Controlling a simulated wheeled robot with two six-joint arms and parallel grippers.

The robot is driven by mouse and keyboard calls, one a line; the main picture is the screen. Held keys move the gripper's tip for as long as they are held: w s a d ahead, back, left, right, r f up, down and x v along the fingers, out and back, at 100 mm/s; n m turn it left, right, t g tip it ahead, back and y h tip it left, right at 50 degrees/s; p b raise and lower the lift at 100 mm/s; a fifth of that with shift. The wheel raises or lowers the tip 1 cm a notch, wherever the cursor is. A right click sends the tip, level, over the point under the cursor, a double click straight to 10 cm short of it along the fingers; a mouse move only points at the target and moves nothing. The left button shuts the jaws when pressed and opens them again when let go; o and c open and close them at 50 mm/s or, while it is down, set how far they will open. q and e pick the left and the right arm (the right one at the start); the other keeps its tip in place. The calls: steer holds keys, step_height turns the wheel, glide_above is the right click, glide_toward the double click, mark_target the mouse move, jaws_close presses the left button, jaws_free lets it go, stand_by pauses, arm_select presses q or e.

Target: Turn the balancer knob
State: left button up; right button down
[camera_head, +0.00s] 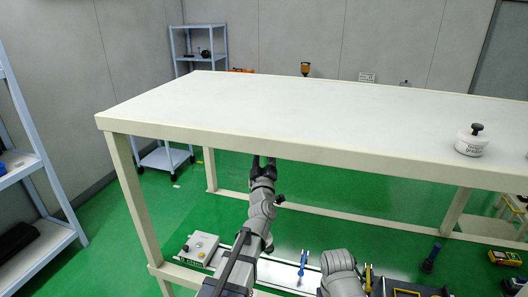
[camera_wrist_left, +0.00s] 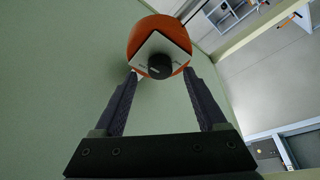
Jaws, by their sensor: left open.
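The balancer is an orange round body (camera_wrist_left: 142,36) with a pale square plate (camera_wrist_left: 160,45) on its face, seen in the left wrist view. A black round knob (camera_wrist_left: 154,67) stands out from the plate. My left gripper (camera_wrist_left: 161,74) is open, its two dark fingers pointing at the knob with one on either side. I cannot tell whether they touch it. In the head view my left gripper (camera_head: 264,160) points up and away at the table's front edge. The balancer is not visible there. My right gripper is not in view; only part of that arm shows.
A large white table (camera_head: 270,105) spans the head view. A white jar (camera_head: 472,140) with a black knob stands on its right end. A control box (camera_head: 198,248) sits low at left. Blue shelving (camera_head: 30,165) stands at far left. Green floor shows under the table.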

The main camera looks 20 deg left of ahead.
arm_select(q)
steer(key=b+v, duration=0.1)
steer(key=v, duration=0.4)
steer(key=shift+s, duration=0.15)
steer(key=d+f+m+g+h+b, duration=0.3)
steer(key=d+f+m+g+h, duration=0.2)
steer(key=d+f+m+h, duration=0.55)
steer(key=s+d+f+m+g+b, duration=0.1)
steer(key=s+d+f+g, duration=0.3)
steer(key=f, duration=0.4)
steer(key=s+d+f+m+g+b, duration=0.2)
steer(key=s+d+f+g, duration=0.1)
steer(key=s+d+f, duration=0.3)
steer(key=s+a+f+m+g+y+b, duration=0.1)
steer(key=s+a+f+g+y, duration=0.2)
steer(key=s+f, duration=0.3)
steer(key=s+a+f+m+g+y+b, duration=0.1)
steer(key=s+a+f+g+y, duration=0.2)
steer(key=s+f+g, duration=0.3)
steer(key=s, duration=0.5)
steer(key=shift+s+y+b, duration=0.3)
steer(key=shift+y, duration=0.05)
